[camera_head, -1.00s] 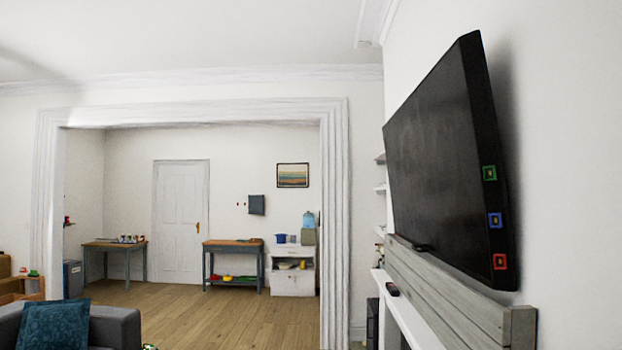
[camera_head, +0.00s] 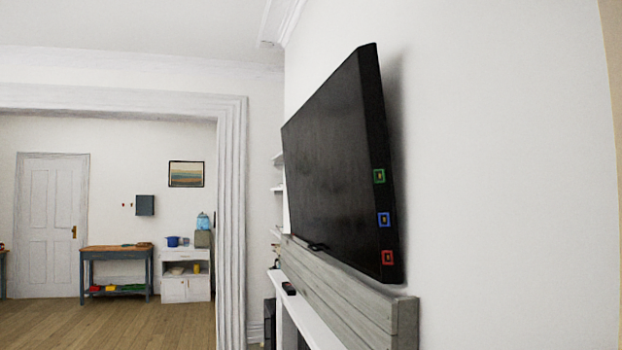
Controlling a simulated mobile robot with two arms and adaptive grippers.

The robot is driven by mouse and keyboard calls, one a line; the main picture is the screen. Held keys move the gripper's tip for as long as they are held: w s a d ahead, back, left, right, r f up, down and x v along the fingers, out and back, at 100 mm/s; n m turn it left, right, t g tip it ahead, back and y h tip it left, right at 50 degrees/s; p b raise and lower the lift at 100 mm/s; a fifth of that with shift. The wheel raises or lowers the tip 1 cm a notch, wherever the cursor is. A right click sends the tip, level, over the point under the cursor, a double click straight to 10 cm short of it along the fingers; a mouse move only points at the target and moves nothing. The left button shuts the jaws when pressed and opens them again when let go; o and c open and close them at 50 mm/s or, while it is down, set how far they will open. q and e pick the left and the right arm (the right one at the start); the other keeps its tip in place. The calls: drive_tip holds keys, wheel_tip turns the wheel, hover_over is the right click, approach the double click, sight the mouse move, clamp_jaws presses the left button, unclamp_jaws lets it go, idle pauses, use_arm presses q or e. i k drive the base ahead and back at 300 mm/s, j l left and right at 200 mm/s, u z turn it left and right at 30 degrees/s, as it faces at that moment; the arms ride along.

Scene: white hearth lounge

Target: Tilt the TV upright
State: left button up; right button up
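The TV (camera_head: 335,160) is a large dark flat screen on the white wall, seen at a steep angle from its near end. It is tilted, with its top edge leaning away from the wall at the left and a shadow on the wall behind it. Its near side edge carries a green, a blue and a red square marker, from top to bottom. Its lower edge is just above the grey wooden mantel beam (camera_head: 345,300). Neither of my grippers is in view.
A white mantel shelf (camera_head: 307,318) with a small dark object (camera_head: 288,288) runs below the beam. A wide white doorway frame (camera_head: 232,200) opens at left onto a room with a workbench (camera_head: 117,250), a white cabinet (camera_head: 186,275) and a door (camera_head: 50,225). The wood floor there is clear.

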sight(340, 185)
drive_tip(key=i+j+z, duration=0.1)
drive_tip(key=i+j, duration=0.15)
drive_tip(key=i, duration=0.25)
drive_tip(key=i+j+z, duration=0.1)
drive_tip(key=i+j, duration=0.2)
drive_tip(key=i, duration=0.25)
drive_tip(key=i+j+z, duration=0.1)
drive_tip(key=i+j, duration=0.25)
drive_tip(key=i, duration=0.15)
